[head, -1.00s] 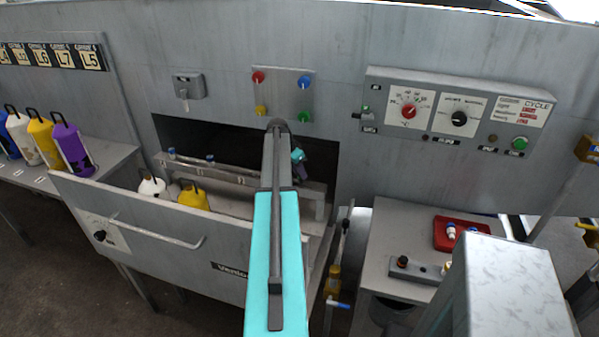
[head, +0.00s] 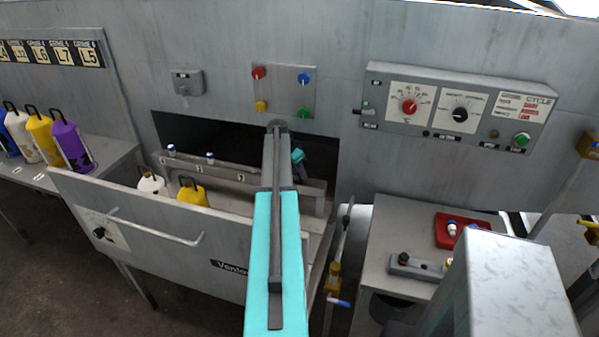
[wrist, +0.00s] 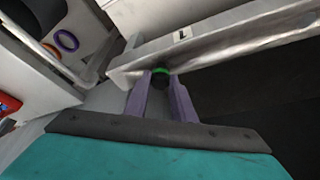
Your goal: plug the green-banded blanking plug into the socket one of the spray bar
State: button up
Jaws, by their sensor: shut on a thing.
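My gripper (wrist: 161,84) is shut on the green-banded blanking plug (wrist: 160,76), a dark plug with a bright green ring, in the wrist view. The plug is between the purple fingertips, right at the near edge of the grey spray bar (wrist: 225,42), just below a black mark like a 1. I cannot tell whether the plug touches the bar or is in a socket. In the head view the spray bar (head: 226,172) lies inside the open drawer. My gripper (head: 300,160) is at its right part, partly behind my arm; the plug is hidden there.
White (head: 151,184) and yellow (head: 193,195) bottles are in the drawer. The drawer front (head: 170,240) is a near wall. A red tray (head: 462,232) and a grey block (head: 415,268) lie on the right table.

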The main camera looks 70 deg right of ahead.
jog(key=shift+f, duration=0.4)
jog(key=o, duration=1.1)
jog(key=shift+o, duration=0.2)
jog(key=shift+r, duration=0.1)
jog(key=b+v, duration=0.3)
jog(key=v, duration=1)
jog(key=shift+a+r+b, duration=0.2)
jog(key=shift+r+b, duration=0.05)
jog(key=shift+b, duration=0.1)
jog(key=shift+w, duration=0.15)
